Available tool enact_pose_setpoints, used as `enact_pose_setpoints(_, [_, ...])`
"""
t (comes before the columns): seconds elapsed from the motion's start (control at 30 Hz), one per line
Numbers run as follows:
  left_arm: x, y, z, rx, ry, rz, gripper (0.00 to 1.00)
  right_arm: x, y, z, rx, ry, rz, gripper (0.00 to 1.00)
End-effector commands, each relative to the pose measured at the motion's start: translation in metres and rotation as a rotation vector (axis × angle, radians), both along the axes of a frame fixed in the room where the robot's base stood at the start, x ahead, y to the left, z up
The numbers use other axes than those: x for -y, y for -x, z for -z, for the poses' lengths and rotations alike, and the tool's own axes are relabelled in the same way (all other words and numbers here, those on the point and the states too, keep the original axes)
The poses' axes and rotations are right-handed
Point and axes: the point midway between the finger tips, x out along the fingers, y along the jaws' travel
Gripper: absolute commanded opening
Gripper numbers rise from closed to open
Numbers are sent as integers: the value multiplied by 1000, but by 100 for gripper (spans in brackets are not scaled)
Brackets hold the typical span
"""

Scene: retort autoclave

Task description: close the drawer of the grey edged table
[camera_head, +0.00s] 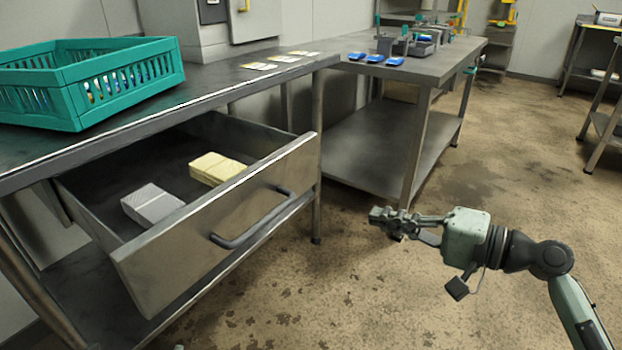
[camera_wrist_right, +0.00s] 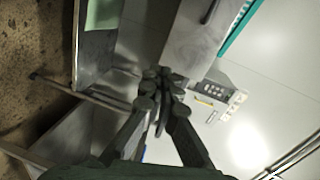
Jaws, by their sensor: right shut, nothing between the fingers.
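The grey edged table (camera_head: 225,92) stands at the left in the head view. Its drawer (camera_head: 220,235) is pulled open, with a curved bar handle (camera_head: 252,220) on its front. A light grey block (camera_head: 152,204) and a pale yellow block (camera_head: 217,168) lie inside the drawer. My right gripper (camera_head: 380,217) is shut and empty, in the air to the right of the drawer front and apart from it. Its closed fingers also show in the right wrist view (camera_wrist_right: 157,75). My left gripper is not in view.
A teal crate (camera_head: 100,88) and several small cards (camera_head: 270,62) are on the table top. A second metal table (camera_head: 440,65) with blue items and tools stands behind. The floor (camera_head: 360,290) in front of the drawer is clear.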

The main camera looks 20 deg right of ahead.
Motion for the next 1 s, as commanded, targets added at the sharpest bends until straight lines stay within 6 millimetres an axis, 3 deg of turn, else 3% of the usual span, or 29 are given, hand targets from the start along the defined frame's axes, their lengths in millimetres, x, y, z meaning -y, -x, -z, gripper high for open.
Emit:
enact_pose_setpoints(0.1, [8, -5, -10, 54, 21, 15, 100, 13, -5, -31, 31, -140, 16, 0])
enact_pose_setpoints(0.2, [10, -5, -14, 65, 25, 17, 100, 16, -8, -42, 41, -185, 19, 0])
enact_pose_setpoints(0.37, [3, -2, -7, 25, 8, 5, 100, 5, -22, -45, 43, -190, 17, 0])
enact_pose_setpoints(0.8, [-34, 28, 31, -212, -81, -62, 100, -51, -93, -45, 43, -189, 17, 0])
enact_pose_setpoints(1.0, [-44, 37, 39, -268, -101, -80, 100, -66, -111, -43, 42, -187, 17, 0])
